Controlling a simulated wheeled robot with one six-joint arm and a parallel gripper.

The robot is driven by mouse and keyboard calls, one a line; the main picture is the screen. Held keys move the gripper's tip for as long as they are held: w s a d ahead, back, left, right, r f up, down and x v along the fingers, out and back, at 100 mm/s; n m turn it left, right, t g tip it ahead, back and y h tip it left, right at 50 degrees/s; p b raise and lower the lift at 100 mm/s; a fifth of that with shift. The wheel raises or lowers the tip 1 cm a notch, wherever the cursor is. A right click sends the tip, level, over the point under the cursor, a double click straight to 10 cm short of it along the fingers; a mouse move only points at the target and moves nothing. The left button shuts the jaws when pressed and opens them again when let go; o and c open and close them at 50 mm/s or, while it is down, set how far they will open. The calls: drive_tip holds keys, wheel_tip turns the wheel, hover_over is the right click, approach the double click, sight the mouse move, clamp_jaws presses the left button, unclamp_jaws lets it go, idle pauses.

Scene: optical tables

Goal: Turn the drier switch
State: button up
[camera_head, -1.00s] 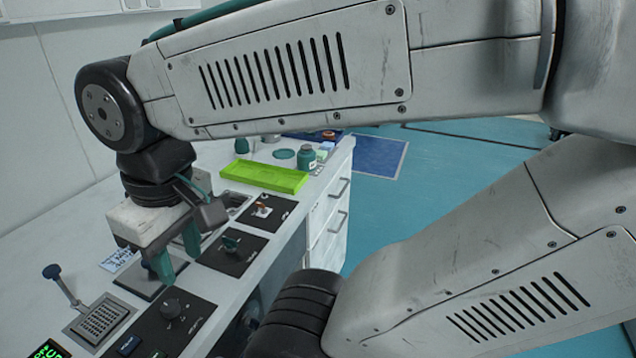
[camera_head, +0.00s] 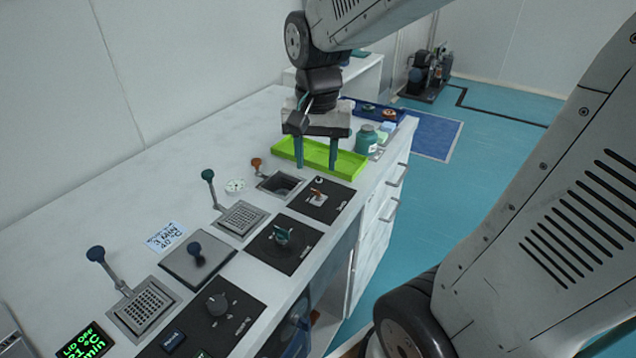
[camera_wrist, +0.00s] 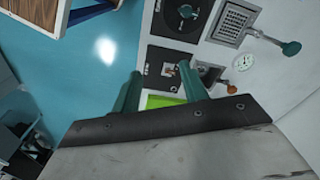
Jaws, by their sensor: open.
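Several black switch panels lie along the counter's front edge; their labels are too small to read, so I cannot tell which is the drier's. The far panel has a small orange switch (camera_head: 316,196), the middle one a teal switch (camera_head: 281,236), the near one a round grey knob (camera_head: 217,303). My gripper (camera_head: 316,168) is open and empty, pointing down in front of the green tray, near the far panel. In the wrist view, the orange switch (camera_wrist: 169,69) shows between the fingers (camera_wrist: 159,88), and the teal switch (camera_wrist: 187,11) is at the top.
The green tray (camera_head: 352,163) lies behind the far panel, with a teal jar (camera_head: 367,140) beside it. Wells with levers, such as the blue-knobbed lever (camera_head: 97,255), stand behind the panels. The counter (camera_head: 150,195) is clear toward the wall.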

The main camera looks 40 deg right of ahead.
sight(316, 192)
drive_tip(key=w+d+f+m, duration=0.1)
drive_tip(key=w+f, duration=0.1)
drive_tip(key=w+d+f+m, duration=0.2)
drive_tip(key=w, duration=0.1)
drive_tip(key=w+d+f+m, duration=0.2)
drive_tip(key=shift+w+d+f+g, duration=0.1)
drive_tip(key=shift+w+f+g, duration=0.15)
drive_tip(key=shift+w+g, duration=0.05)
wheel_tip(316, 192, down, 8)
drive_tip(key=shift+r, duration=0.2)
clamp_jaws()
